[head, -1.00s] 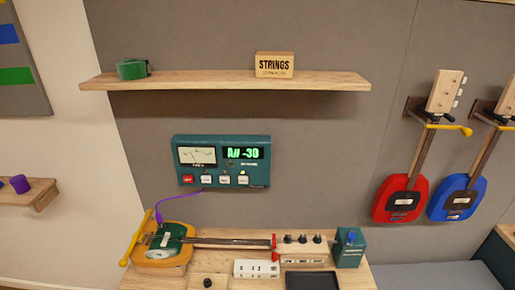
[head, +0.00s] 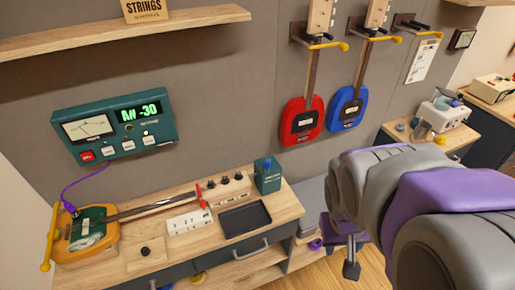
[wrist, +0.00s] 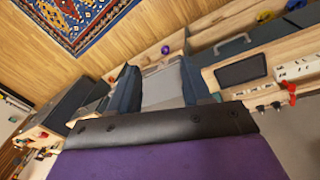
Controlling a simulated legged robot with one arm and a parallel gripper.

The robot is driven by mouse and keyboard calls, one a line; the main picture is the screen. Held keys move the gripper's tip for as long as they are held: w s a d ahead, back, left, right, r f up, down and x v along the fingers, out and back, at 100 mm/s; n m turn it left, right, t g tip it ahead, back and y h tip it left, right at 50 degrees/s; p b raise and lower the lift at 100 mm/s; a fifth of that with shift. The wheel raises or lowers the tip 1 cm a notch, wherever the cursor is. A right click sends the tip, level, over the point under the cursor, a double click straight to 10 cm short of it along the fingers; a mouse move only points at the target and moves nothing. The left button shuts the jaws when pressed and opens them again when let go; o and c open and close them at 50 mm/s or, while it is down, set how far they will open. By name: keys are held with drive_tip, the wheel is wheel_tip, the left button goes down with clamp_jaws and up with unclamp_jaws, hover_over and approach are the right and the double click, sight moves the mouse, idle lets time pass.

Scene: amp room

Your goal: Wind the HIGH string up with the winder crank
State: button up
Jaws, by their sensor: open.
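The instrument with a yellow-orange body (head: 95,247) lies on the bench, its neck (head: 150,209) pointing right toward a red part (head: 198,192) and several black knobs (head: 224,180). A yellow bar (head: 50,237) stands at its left end; I cannot tell whether this is the winder crank. The individual strings are too small to tell apart. The teal tuner (head: 115,127) on the wall shows a green reading ending in -30. My gripper (wrist: 158,78) is open, with nothing visible between its fingers, away from the instrument.
A black tray (head: 245,218), a white block (head: 188,221) and a teal box (head: 267,176) occupy the bench. Red (head: 301,122) and blue (head: 346,110) instruments hang on the wall. A shelf (head: 120,42) juts out above the tuner. Wood floor (head: 355,268) shows at the lower right.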

drive_tip(key=w+d+r+t+h, duration=0.1)
drive_tip(key=w+d+t+h, duration=0.15)
drive_tip(key=w+d, duration=0.75)
drive_tip(key=w+d+r+t+h, duration=0.15)
drive_tip(key=w+d+t, duration=0.35)
drive_tip(key=w, duration=0.8)
drive_tip(key=w+d+f+n+t+y+b, duration=0.1)
drive_tip(key=w+d+f+n+t+y, duration=0.15)
drive_tip(key=w, duration=0.55)
drive_tip(key=w+d+f+n+t+y+b, duration=0.1)
drive_tip(key=w+f+n, duration=0.2)
drive_tip(key=w, duration=0.5)
drive_tip(key=n+g+y+b, duration=0.1)
drive_tip(key=n+g+y, duration=0.2)
drive_tip(key=n+y, duration=1)
approach(268, 164)
drive_tip(key=w+a+f+m+y+b, duration=0.1)
drive_tip(key=w+a, duration=0.1)
drive_tip(key=w+a+f+m+y, duration=0.2)
drive_tip(key=w+a+f+m+y+b, duration=0.1)
drive_tip(key=w+a+m+y, duration=0.1)
drive_tip(key=a, duration=0.1)
drive_tip(key=shift+w+a+f+m+b, duration=0.15)
drive_tip(key=shift+w+f+m+b, duration=0.15)
drive_tip(key=shift+w+f, duration=0.1)
drive_tip(key=shift+c, duration=0.3)
